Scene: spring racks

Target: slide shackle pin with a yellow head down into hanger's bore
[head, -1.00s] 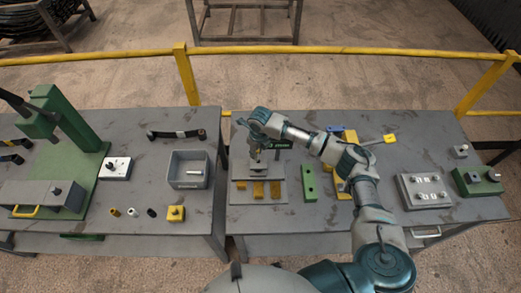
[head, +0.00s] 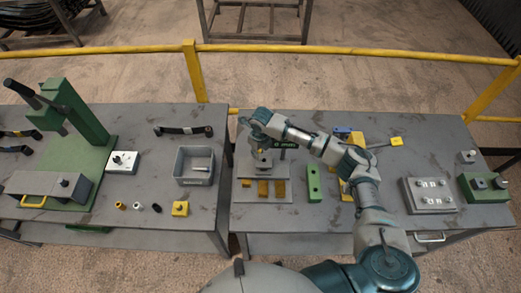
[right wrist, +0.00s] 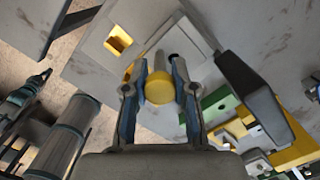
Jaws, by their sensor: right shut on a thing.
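The shackle pin's round yellow head (right wrist: 159,89) shows in the right wrist view between the two fingers of my right gripper (right wrist: 160,82), which is shut on it. In the head view my right gripper (head: 262,147) points down over the grey hanger fixture (head: 261,163) on the right table. The gripper covers the pin there, and the bore is hidden, so I cannot tell whether the pin is in it. My left gripper is not in view.
A yellow rail (head: 350,49) runs behind.

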